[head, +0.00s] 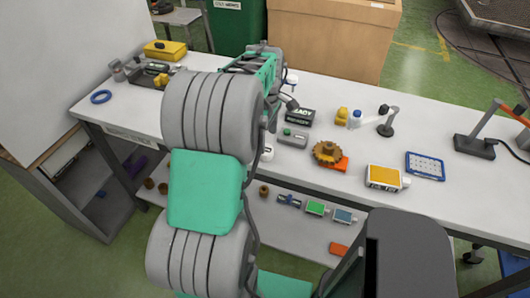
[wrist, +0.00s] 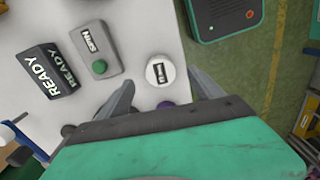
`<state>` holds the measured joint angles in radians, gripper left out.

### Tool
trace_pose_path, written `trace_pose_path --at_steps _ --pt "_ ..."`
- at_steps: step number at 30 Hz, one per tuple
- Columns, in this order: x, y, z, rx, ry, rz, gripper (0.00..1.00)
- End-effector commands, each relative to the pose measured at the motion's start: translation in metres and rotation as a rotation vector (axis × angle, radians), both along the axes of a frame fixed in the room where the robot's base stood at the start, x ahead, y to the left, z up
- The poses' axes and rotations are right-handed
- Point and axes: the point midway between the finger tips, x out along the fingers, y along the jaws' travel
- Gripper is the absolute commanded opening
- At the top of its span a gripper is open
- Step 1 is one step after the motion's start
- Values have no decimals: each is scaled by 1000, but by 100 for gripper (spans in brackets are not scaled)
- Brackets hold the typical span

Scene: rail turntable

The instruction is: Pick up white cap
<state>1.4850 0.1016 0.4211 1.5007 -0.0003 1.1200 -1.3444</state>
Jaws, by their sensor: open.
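A round white cap with a black-and-white label on top (wrist: 158,70) lies near the table's edge in the wrist view. In the head view a white piece that seems to be the cap (head: 267,153) shows beside my arm, mostly hidden by it. My gripper (wrist: 161,90) is open and empty, its two fingers spread to the left and right of the cap in the picture. The cap appears just beyond the fingertips, between their lines. I cannot tell the height gap. In the head view my arm covers most of the gripper.
A grey SPIN box with a green button (wrist: 96,50) and a black READY block (wrist: 48,72) stand left of the cap. A brown gear (head: 326,152) and yellow-topped box (head: 384,178) stand farther right on the white table (head: 440,205). A lower shelf holds small parts.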

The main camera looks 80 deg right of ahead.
Motion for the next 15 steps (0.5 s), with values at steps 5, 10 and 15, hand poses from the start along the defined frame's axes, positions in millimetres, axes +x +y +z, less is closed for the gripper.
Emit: trace_pose_path --at_steps 5,10,15 --pt "3 1 -23 3 1 1 76" --pt "6 -1 -54 2 1 1 76" --pt "6 -1 -65 -2 0 1 76"
